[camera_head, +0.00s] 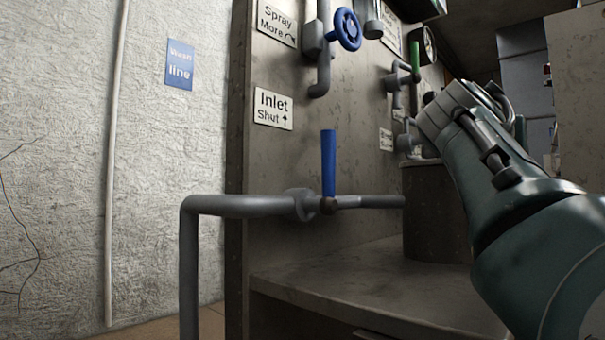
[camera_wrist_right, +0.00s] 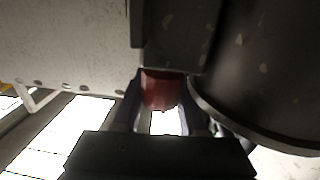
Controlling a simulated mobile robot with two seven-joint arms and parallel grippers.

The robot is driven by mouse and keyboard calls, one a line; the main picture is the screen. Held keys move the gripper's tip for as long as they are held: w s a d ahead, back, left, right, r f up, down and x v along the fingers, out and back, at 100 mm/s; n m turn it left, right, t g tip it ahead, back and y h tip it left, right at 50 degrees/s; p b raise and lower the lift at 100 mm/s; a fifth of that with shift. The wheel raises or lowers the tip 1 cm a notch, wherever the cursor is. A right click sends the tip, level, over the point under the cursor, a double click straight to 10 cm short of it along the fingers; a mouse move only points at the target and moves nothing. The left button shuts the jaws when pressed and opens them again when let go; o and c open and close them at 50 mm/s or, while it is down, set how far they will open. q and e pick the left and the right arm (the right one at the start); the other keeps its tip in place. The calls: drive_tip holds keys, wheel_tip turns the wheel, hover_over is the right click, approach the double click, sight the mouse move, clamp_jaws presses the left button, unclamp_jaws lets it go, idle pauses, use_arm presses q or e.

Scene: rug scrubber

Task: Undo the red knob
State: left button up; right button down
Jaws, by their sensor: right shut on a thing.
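The red knob (camera_wrist_right: 160,88) shows in the right wrist view, under a grey block. The two fingers of my right gripper (camera_wrist_right: 163,104) stand on either side of it and are shut on it. In the head view my right arm reaches from the lower right toward the panel, and its wrist (camera_head: 462,115) hides the knob and the fingers. My left gripper is in neither view.
A grey panel (camera_head: 345,130) carries a blue handwheel (camera_head: 348,29), a green lever (camera_head: 415,58) and an upright blue lever (camera_head: 328,163) on a pipe. A dark drum (camera_head: 436,215) stands on the ledge (camera_head: 340,275), left of my arm. A dark cylinder (camera_wrist_right: 285,70) is close right of the fingers.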

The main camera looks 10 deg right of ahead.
idle(0.4)
drive_tip(key=shift+c, duration=2.3)
unclamp_jaws()
drive_tip(key=shift+s+d+r, duration=0.1)
drive_tip(key=shift+r, duration=0.05)
